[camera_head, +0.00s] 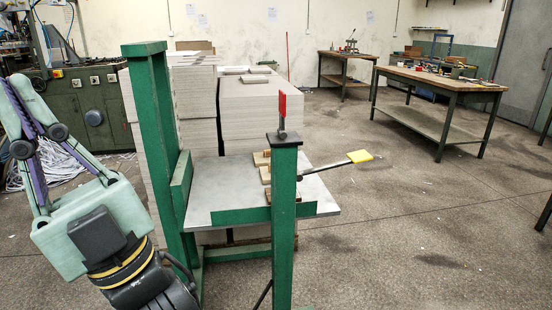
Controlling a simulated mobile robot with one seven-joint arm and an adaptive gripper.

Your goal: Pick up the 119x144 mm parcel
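Two small flat pale packages lie on top of a tall stack of grey board, a nearer one (255,79) and one beside it (235,70). Small tan blocks (262,158) sit on the grey metal plate (228,195) of the green stand, partly hidden by the front post. I cannot tell which of these, if any, is the 119x144 mm parcel. My gripper (30,120) is at the left edge, pointing up and left, with a mint body and purple-grey finger links. It is well apart from the plate and the stack.
The green stand has a tall rear post (160,140) and a front post (284,225) with a red handle (282,105). Workbenches (440,85) stand behind right. A green machine (90,105) is behind left. Right floor is clear.

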